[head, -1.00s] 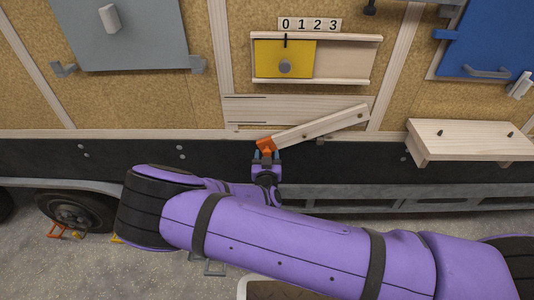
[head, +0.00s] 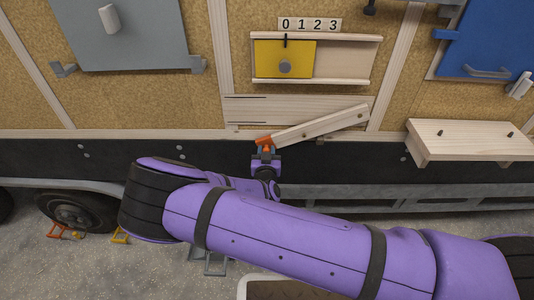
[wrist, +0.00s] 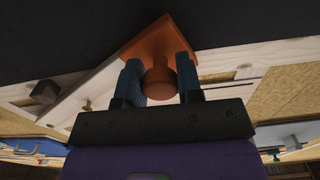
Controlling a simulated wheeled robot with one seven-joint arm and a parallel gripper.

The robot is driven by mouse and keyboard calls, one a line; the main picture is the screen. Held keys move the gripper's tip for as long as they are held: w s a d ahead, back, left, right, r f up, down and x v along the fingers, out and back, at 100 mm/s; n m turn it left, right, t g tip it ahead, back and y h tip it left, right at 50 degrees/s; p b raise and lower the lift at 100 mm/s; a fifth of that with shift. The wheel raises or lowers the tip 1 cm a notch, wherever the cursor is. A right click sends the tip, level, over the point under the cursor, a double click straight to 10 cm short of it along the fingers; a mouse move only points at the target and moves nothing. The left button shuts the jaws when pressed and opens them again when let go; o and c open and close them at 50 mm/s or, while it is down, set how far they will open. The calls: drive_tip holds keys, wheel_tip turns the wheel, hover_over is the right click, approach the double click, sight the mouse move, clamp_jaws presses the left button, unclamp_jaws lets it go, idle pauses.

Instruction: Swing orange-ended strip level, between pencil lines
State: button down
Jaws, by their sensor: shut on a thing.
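The wooden strip (head: 318,128) slopes on the wall, its orange end (head: 264,141) low at the left and its other end high at the right, near a bolt. My gripper (head: 265,151) is at the orange end. In the wrist view, its blue fingers are shut around the round orange knob (wrist: 159,83) on that end. Dark pencil lines (head: 246,97) run along the left of a pale wooden board (head: 300,103); another shows lower down (head: 248,125). The orange end is below both lines.
A yellow sliding panel (head: 270,60) in a wooden frame is above the strip. A wooden shelf (head: 470,137) with dark pegs juts out at the right. A grey panel (head: 130,35) and a blue door (head: 490,40) flank the area.

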drive_tip(key=a+r+m, duration=0.1)
drive_tip(key=r, duration=0.3)
drive_tip(key=a+r+m, duration=0.1)
drive_tip(key=r+m, duration=0.1)
drive_tip(key=r, duration=0.2)
drive_tip(key=a+r+m, duration=0.1)
drive_tip(key=r, duration=0.3)
drive_tip(key=shift+r+m, duration=0.3)
drive_tip(key=shift+r, duration=0.7)
drive_tip(key=c, duration=0.8)
unclamp_jaws()
drive_tip(key=s, duration=1)
drive_tip(key=shift+s+a, duration=0.25)
drive_tip(key=shift+s, duration=0.15)
